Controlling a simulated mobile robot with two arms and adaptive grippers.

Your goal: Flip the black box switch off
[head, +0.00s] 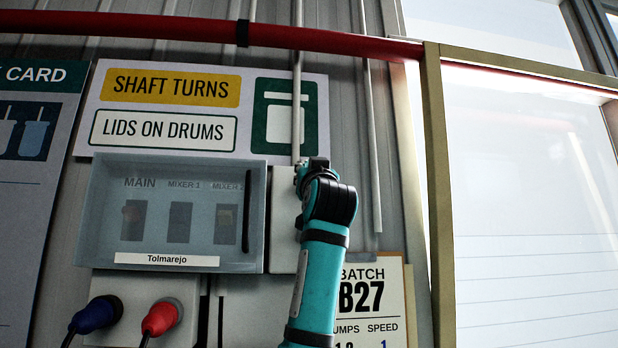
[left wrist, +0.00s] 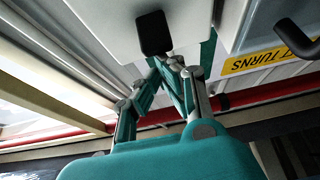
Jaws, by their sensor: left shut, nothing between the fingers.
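In the left wrist view a black block-shaped switch (left wrist: 153,33) sits on a pale box. The pale box (head: 284,235) is partly hidden behind my left arm in the head view, where the switch cannot be made out. My left gripper (left wrist: 174,64) is shut and empty, its fingertips close to the switch; I cannot tell whether they touch it. In the head view the left gripper (head: 308,170) is at the upper part of the pale box, its fingers mostly hidden. The switch's position is unclear. My right gripper is not in view.
A translucent cover (head: 100,205) with a black handle (head: 246,212) encloses switches labelled MAIN and MIXER, left of the pale box. Blue (head: 95,314) and red (head: 160,318) plugs are below. A red pipe (head: 180,30) runs above; a framed whiteboard (head: 540,200) is right.

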